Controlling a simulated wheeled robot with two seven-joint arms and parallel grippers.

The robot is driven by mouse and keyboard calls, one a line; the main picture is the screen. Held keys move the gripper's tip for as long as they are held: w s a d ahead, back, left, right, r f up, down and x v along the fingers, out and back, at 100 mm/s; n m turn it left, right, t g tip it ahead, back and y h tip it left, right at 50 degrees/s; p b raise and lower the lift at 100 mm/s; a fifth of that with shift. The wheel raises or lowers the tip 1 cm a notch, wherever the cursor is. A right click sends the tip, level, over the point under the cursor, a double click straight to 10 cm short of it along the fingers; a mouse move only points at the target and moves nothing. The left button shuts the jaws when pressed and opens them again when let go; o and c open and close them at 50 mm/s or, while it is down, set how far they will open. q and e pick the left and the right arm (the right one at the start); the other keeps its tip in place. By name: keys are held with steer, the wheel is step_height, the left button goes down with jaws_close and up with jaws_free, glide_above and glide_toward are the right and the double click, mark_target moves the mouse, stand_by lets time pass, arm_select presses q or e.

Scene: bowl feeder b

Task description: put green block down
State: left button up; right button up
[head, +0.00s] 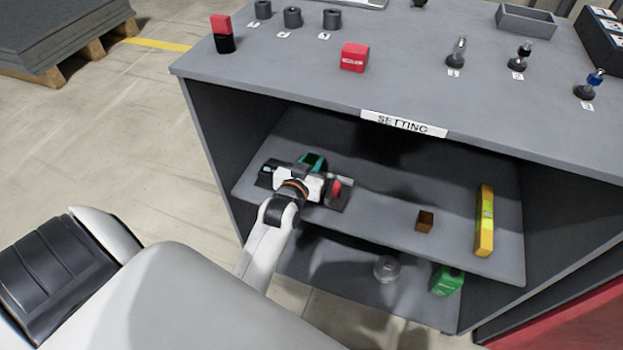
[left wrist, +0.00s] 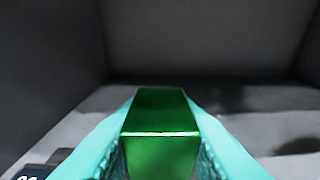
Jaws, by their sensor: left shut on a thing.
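My left gripper (head: 313,161) reaches into the upper shelf of the grey workbench, at its left part. Its teal fingers are shut on a shiny green block (left wrist: 161,135), which fills the gap between the fingertips in the left wrist view. The shelf surface (left wrist: 255,112) and the dark inner walls lie beyond the block. In the head view the block is mostly hidden by the fingers and wrist. I cannot tell whether the block touches the shelf. My right gripper is not in view.
On the upper shelf (head: 380,217), a red part (head: 336,187) lies beside my wrist, with a small brown box (head: 425,221) and a yellow level (head: 485,222) farther right. The lower shelf holds a grey round part (head: 386,268) and a green box (head: 446,280). The benchtop (head: 290,65) overhangs.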

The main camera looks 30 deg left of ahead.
mark_target(334, 189)
arm_select(q)
step_height(334, 189, down, 3)
steer(key=shift+f+b, duration=0.1)
steer(key=shift+b, duration=0.3)
step_height(334, 189, down, 4)
steer(key=shift+f+b, duration=0.1)
steer(key=shift+b, duration=0.75)
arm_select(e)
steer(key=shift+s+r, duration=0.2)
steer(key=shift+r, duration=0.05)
arm_select(q)
steer(key=o, duration=1)
steer(key=shift+f, duration=0.1)
steer(key=shift+o, duration=0.2)
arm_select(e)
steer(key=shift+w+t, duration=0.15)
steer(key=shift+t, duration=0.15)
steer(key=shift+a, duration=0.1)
